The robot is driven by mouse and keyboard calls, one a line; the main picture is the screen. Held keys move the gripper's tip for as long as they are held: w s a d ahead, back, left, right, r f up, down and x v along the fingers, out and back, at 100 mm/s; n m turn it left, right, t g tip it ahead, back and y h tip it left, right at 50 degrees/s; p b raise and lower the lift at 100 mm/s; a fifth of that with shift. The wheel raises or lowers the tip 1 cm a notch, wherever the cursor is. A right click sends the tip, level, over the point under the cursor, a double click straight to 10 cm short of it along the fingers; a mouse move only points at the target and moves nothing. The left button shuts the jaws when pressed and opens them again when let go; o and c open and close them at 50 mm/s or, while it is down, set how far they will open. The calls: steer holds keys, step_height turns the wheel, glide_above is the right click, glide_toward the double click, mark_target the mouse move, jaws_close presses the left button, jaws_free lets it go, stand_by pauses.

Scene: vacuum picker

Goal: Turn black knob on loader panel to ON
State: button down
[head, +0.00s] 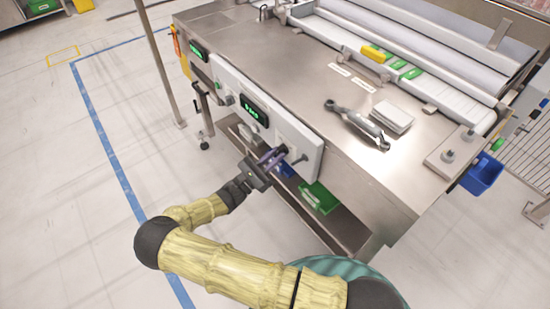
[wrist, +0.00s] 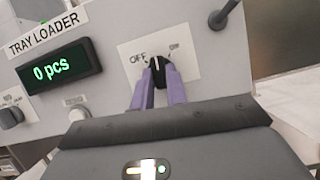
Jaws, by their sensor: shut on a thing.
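The black knob (wrist: 157,67) sits on a white plate on the tray loader panel (wrist: 105,22) in the wrist view. Its white mark points nearly straight up in the picture, between the OFF label (wrist: 138,58) at left and a small blurred label (wrist: 174,46) at right. My gripper (wrist: 158,76) has purple fingers, one on each side of the knob, shut on it. In the head view my gripper (head: 273,157) reaches the front panel (head: 299,141) of the steel machine. The knob is hard to make out there behind the fingers.
A green display (wrist: 59,69) reads 0 pcs, with another knob (wrist: 11,117) to its left. A dark lever (wrist: 222,15) juts out right of the knob. Below the panel, a shelf holds a green bin (head: 320,198). A wrench (head: 357,124) lies on the steel top.

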steer(key=m+g, duration=0.1)
steer(key=m, duration=0.2)
steer(key=m+g+h+b, duration=0.1)
steer(key=m+g, duration=0.1)
steer(key=m, duration=0.1)
steer(key=shift+w+a+m, duration=0.1)
steer(key=shift+w+m, duration=0.1)
steer(key=shift+m, duration=0.1)
steer(key=shift+r+m+g+b, duration=0.15)
steer(key=shift+m+g, duration=0.4)
steer(key=shift+m, duration=0.6)
steer(key=shift+f+m+g+b, duration=0.15)
steer(key=shift+m+g, duration=0.4)
steer(key=shift+m, duration=0.6)
steer(key=shift+r, duration=0.15)
steer(key=c, duration=1.4)
jaws_free()
steer(key=b+v, duration=0.1)
steer(key=v, duration=1.6)
steer(key=shift+a, duration=0.25)
